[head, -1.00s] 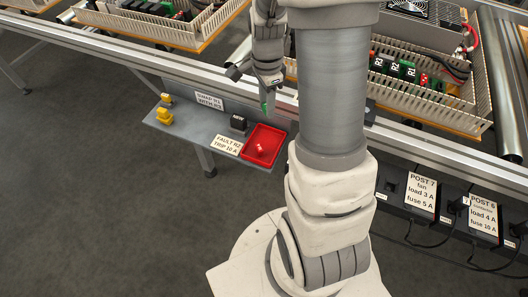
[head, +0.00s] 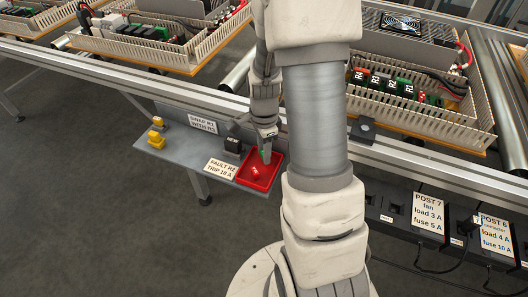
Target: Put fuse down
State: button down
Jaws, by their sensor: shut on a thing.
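My gripper (head: 265,136) points down over the back of the red tray (head: 273,183). It is shut on a small slim fuse (head: 266,155), which looks dull grey-green and hangs below the fingertips. The fuse's lower end is in front of the tray's inside; I cannot tell whether it touches the tray. A small red piece with white marks (head: 256,173) lies in the tray, left of the held fuse. The fingers are small and partly hidden by their own angle.
The tray stands on a grey shelf (head: 180,150) with a black block (head: 232,145), yellow pieces (head: 156,138) and label cards (head: 221,168). The conveyor rail (head: 200,92) runs behind the shelf. A wiring-duct panel (head: 430,110) with relays is at right.

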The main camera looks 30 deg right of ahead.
jog(key=shift+f, duration=0.1)
jog(key=c, duration=0.8)
grip_release()
jog(key=shift+c, duration=0.2)
notch_tip(320, 180, up, 12)
jog(key=r+p, duration=0.1)
jog(key=p, duration=0.4)
jog(key=s+a+r+n+t, duration=0.2)
jog(key=s+a+r+n, duration=0.4)
jog(key=r+n, duration=0.2)
jog(key=s+a+r+n+t, duration=0.3)
jog(key=s+a+r+n, duration=0.3)
jog(key=r+n, duration=0.3)
jog(key=shift+s+r+n+t, duration=0.15)
jog(key=shift+s+n+t, duration=0.15)
jog(key=shift+s+n, duration=0.65)
